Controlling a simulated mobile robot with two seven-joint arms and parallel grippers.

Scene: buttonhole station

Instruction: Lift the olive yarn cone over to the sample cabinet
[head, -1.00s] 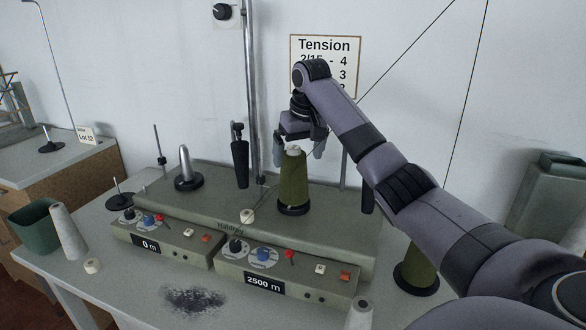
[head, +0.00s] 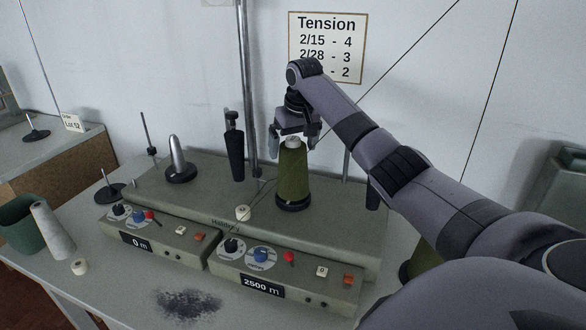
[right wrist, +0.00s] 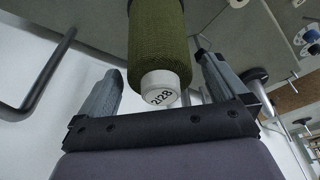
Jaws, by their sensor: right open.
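The olive yarn cone (head: 293,173) stands upright on a dark round base on the grey winding machine, with its pale top showing. My right gripper (head: 296,142) is above it, pointing down, with its fingers apart around the cone's top. In the right wrist view, the open gripper (right wrist: 160,85) has one finger on each side of the cone (right wrist: 156,32), with gaps between, and the cone's white end reads 2/28. A second olive cone (head: 418,262) is mostly hidden behind my right arm. The left gripper is out of view. I cannot tell which furniture is the sample cabinet.
The machine (head: 330,228) fills the middle of the table. A metal post (head: 247,90) stands behind it, left of my right gripper. A green bin (head: 20,222) and a pale cone (head: 52,230) are at the left. A brown-sided cabinet (head: 60,165) with a grey top stands back left.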

